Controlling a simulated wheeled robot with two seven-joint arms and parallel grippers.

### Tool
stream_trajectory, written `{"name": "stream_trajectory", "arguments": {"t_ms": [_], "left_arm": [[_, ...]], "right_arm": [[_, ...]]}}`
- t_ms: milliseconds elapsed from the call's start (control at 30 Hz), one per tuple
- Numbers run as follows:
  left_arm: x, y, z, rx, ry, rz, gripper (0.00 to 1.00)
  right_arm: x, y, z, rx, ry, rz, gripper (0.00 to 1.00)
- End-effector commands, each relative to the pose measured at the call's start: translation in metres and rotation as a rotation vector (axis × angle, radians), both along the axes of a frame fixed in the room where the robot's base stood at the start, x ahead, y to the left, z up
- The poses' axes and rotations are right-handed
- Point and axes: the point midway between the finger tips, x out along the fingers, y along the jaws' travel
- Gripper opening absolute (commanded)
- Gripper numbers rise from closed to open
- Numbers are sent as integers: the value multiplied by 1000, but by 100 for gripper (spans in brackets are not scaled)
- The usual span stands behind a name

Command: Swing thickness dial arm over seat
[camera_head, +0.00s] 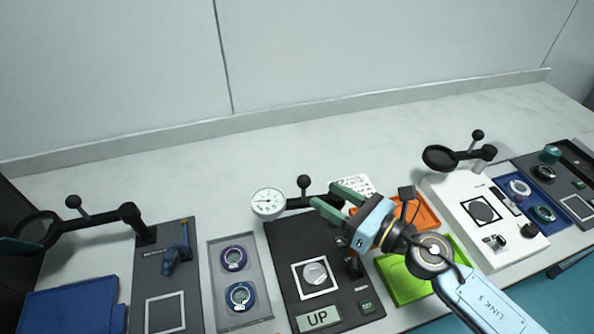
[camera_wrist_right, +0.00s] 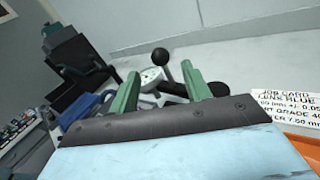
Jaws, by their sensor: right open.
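The thickness dial (camera_head: 268,203) has a round white face at the left end of a black arm (camera_head: 297,203). A black ball knob (camera_head: 304,182) stands up from the arm. The dial is behind the black station, away from the seat (camera_head: 315,274), a white-framed square holding a round silvery disc. My right gripper (camera_head: 322,194) is open, its green fingers close to the arm's right part. In the right wrist view the dial (camera_wrist_right: 151,77) and the ball knob (camera_wrist_right: 160,57) show beyond and between the fingers (camera_wrist_right: 162,82). Contact cannot be told.
An orange tray (camera_head: 424,216) and a green tray (camera_head: 399,282) are to the right. A purple-and-blue ring tray (camera_head: 216,254) is left of the station. Magnifiers stand at far left (camera_head: 38,230) and right (camera_head: 440,158).

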Motion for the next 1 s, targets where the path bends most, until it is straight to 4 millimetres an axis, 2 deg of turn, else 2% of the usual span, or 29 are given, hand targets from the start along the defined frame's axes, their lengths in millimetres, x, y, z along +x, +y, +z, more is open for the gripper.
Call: {"name": "stream_trajectory", "arguments": {"t_ms": [33, 200, 400, 600, 867, 1000], "left_arm": [[-1, 0, 5, 0, 2, 0, 36], [-1, 0, 9, -1, 2, 0, 36], [1, 0, 10, 0, -1, -1, 36], [4, -1, 10, -1, -5, -1, 36], [5, -1, 11, -2, -8, -1, 36], [5, -1, 11, -2, -8, -1, 36]], "right_arm": [[8, 11, 4, 4, 0, 1, 48], [30, 39, 3, 4, -1, 0, 48], [49, 62, 1, 4, 1, -1, 48], [55, 71, 1, 3, 0, 0, 48], [56, 71, 1, 2, 2, -1, 48], [56, 71, 1, 3, 1, -1, 30]]}}
